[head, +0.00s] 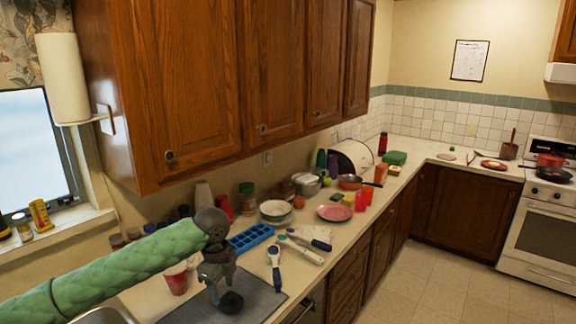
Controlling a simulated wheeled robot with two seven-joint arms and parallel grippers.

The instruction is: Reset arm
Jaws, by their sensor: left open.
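My left arm, in a green padded sleeve, reaches in from the left over the counter. My left gripper (219,290) is open and points down above the dark grey mat (262,300) by the sink. I see nothing held in it. A dark round item (231,302) shows right at the fingers; I cannot tell whether they touch it. A red and white cup (176,279) stands just left of the gripper. My right gripper is not in view.
Wooden cabinets (190,90) hang above. The sink edge (105,315) is at lower left. The floor is clear.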

